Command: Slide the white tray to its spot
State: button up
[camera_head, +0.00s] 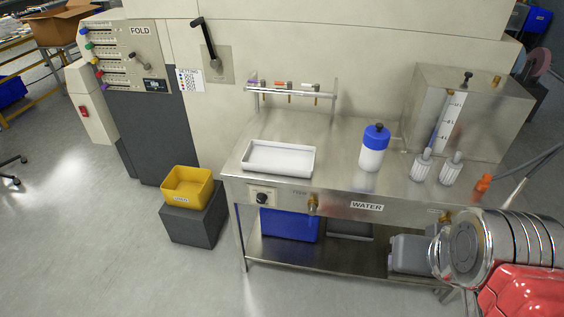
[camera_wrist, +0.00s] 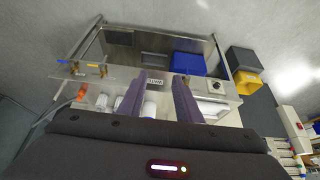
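The white tray (camera_head: 279,157) is a shallow, empty rectangular tray lying flat on the left part of the steel table (camera_head: 335,145), near its front edge. It also shows in the wrist view (camera_wrist: 213,108), to the right of the fingers and partly hidden by the right one. My gripper (camera_wrist: 159,78) shows only in the wrist view. Its two dark purple-grey fingers are apart with nothing between them, so it is open. It is away from the tray and touches nothing I can see. The head view shows only my arm at the lower right.
A white bottle with a blue cap (camera_head: 373,148) stands right of the tray. Two grey-white cylinders (camera_head: 422,168) and a steel tank (camera_head: 480,110) are farther right. A small rack (camera_head: 291,92) stands behind the tray. A yellow bin (camera_head: 187,190) sits left of the table. Bare steel separates tray and bottle.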

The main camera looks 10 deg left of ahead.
aim_at(261, 156)
jog(key=k, duration=0.65)
jog(key=u, duration=0.4)
jog(key=i, duration=0.65)
jog(key=u, duration=1.05)
jog(key=i, duration=1.45)
jog(key=u, duration=0.2)
